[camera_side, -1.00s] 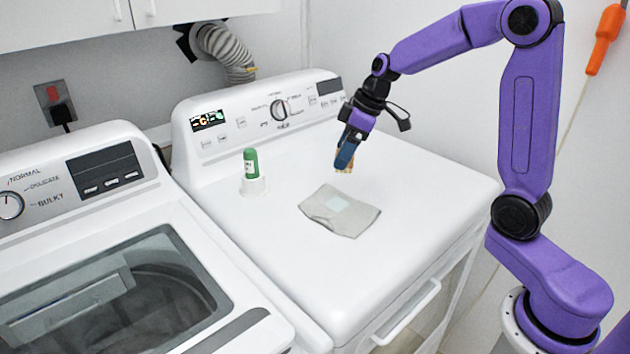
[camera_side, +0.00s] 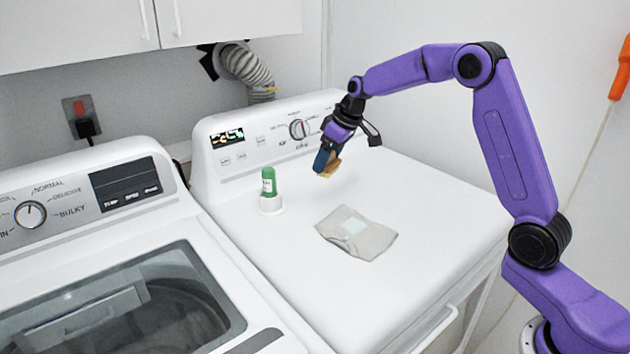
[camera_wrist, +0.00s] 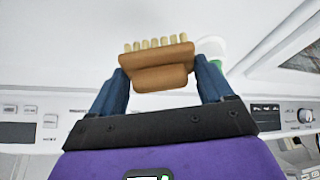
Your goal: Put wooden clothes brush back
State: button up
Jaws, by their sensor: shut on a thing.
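The wooden clothes brush (camera_side: 332,166) is brown with pale bristle tufts. My gripper (camera_side: 325,160) is shut on it and holds it in the air above the rear of the right machine's white top. In the wrist view the brush (camera_wrist: 160,68) sits between the two blue fingers, its bristles pointing away from the gripper. In the side view the fingers partly hide the brush.
A grey folded cloth with a pale patch (camera_side: 357,233) lies on the right machine's top (camera_side: 420,215). The control panel (camera_side: 262,141) rises behind. A washer (camera_side: 110,270) stands at left.

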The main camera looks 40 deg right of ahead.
jog(key=w+f, duration=0.2)
jog(key=f, duration=0.1)
jog(key=w+f, duration=0.3)
jog(key=shift+w+d+f, duration=0.1)
jog(key=shift+w+f, duration=0.05)
jog(key=shift+w, duration=0.15)
jog(key=shift+f, duration=1.5)
jog(key=shift+f, duration=0.1)
jog(key=o, duration=0.9)
jog(key=v, duration=1.2)
